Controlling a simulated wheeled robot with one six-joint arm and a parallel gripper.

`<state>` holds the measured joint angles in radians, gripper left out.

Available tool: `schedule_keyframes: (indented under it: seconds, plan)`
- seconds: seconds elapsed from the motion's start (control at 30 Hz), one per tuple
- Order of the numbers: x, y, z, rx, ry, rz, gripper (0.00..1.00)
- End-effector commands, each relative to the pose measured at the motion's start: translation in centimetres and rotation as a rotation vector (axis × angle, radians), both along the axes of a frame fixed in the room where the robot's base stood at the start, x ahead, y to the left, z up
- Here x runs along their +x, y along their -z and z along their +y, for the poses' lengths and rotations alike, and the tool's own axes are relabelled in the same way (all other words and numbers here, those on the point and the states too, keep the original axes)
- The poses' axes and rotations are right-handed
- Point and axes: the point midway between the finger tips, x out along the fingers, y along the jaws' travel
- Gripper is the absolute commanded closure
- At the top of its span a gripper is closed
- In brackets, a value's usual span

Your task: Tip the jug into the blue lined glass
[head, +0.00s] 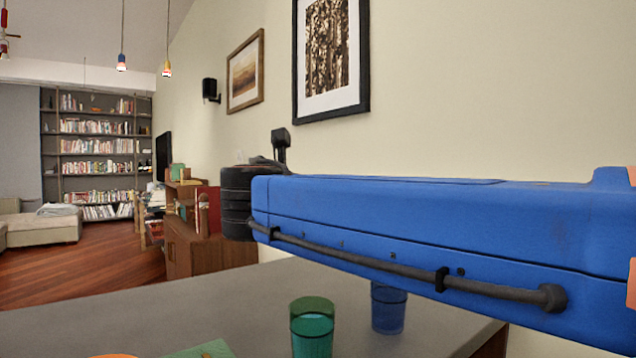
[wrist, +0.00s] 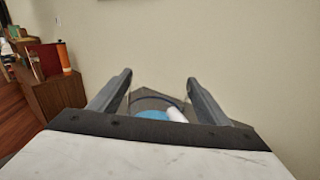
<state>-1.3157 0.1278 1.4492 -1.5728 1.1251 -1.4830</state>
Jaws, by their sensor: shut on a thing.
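My gripper (wrist: 158,78) shows in the wrist view as two grey fingers. Between them is a greyish see-through thing, apparently the jug (wrist: 148,103), with a dark curved rim line; the gripper is shut on it. A light blue patch and a white rounded piece show inside or behind it; I cannot tell which. Most of the jug is hidden by the gripper body. In the head view the blue glass (head: 388,312) stands upright on the grey counter, its top partly hidden by my blue arm. The head view does not show the gripper or jug clearly.
A green glass (head: 312,330) stands left of the blue glass on the grey counter (head: 200,313). A green flat thing (head: 207,350) and an orange thing (head: 116,355) are cut off at the bottom. A wooden cabinet (head: 195,250) stands behind, along the wall. The counter's left part looks clear.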

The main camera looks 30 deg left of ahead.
Motion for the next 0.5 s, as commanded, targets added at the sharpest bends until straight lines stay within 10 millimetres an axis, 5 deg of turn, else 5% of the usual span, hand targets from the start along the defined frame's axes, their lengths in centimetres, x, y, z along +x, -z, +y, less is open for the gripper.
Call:
schedule_keyframes:
  seconds: [0.5]
  plan:
    - [0.5,2.7,-2.7,0.181,0.0,0.034,0.92]
